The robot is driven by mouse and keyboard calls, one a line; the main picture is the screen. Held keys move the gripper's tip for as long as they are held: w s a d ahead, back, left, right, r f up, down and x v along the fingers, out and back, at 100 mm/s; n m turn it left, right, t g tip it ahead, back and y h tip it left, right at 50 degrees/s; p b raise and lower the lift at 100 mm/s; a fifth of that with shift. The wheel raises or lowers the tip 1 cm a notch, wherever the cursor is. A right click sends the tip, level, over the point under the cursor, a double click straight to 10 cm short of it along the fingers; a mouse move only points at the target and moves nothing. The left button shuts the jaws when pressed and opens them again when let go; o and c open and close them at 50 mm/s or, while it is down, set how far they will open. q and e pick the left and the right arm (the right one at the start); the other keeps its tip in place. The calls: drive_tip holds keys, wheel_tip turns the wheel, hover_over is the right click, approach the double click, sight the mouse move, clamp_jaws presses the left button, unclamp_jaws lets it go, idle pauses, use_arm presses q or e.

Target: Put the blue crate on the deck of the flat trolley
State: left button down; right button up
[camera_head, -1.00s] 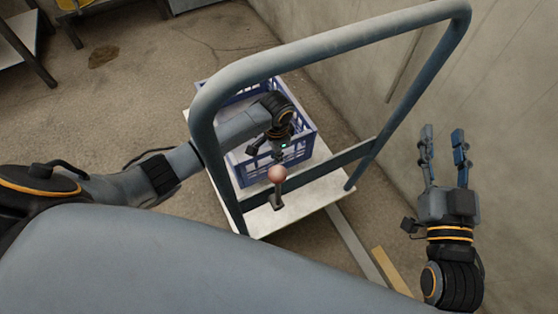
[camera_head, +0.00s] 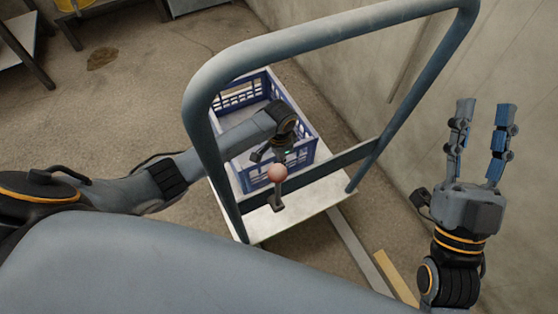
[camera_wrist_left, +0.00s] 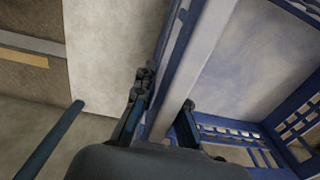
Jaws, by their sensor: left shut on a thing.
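The blue crate (camera_head: 250,180), an open box with slotted walls, is over the pale deck (camera_head: 320,195) of the flat trolley, behind the trolley's grey tube handle (camera_head: 340,43). I cannot tell whether its base rests fully on the deck. My left gripper (camera_head: 270,157) reaches through the handle frame and is shut on the crate's near wall. In the left wrist view its fingers (camera_wrist_left: 167,90) straddle that wall, with the crate's inside on the right and bare deck (camera_wrist_left: 110,60) on the left. My right gripper (camera_head: 486,105) is open and empty, right of the handle.
A concrete wall (camera_head: 480,60) runs along the right. Floor on the left is open, with a dark stain (camera_head: 102,58). Metal tables stand at the far left.

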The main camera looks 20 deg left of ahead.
use_arm(q)
drive_tip(key=shift+w, duration=0.1)
drive_tip(key=c, duration=1.4)
unclamp_jaws()
wheel_tip(320, 180, up, 6)
drive_tip(key=p, duration=0.2)
drive_tip(key=shift+p, duration=0.4)
use_arm(e)
drive_tip(key=w+f+g+h, duration=0.2)
drive_tip(key=w+f+g, duration=0.2)
drive_tip(key=f+g, duration=0.45)
use_arm(q)
drive_tip(key=r+p, duration=0.1)
drive_tip(key=r, duration=0.1)
drive_tip(key=r+p, duration=0.1)
drive_tip(key=r, duration=0.2)
drive_tip(key=shift+s+d+r, duration=0.1)
drive_tip(key=shift+s+r, duration=0.1)
drive_tip(key=shift+r, duration=0.35)
use_arm(e)
drive_tip(key=s+d+f+g+h, duration=0.1)
drive_tip(key=s+f+g, duration=0.1)
drive_tip(key=f, duration=0.4)
drive_tip(key=s+d+f+g+h, duration=0.1)
drive_tip(key=s+d+f+g, duration=0.1)
drive_tip(key=f, duration=0.4)
drive_tip(key=shift+f+m+g+h, duration=0.2)
drive_tip(key=shift+m+g+h, duration=0.1)
drive_tip(key=shift+g, duration=0.45)
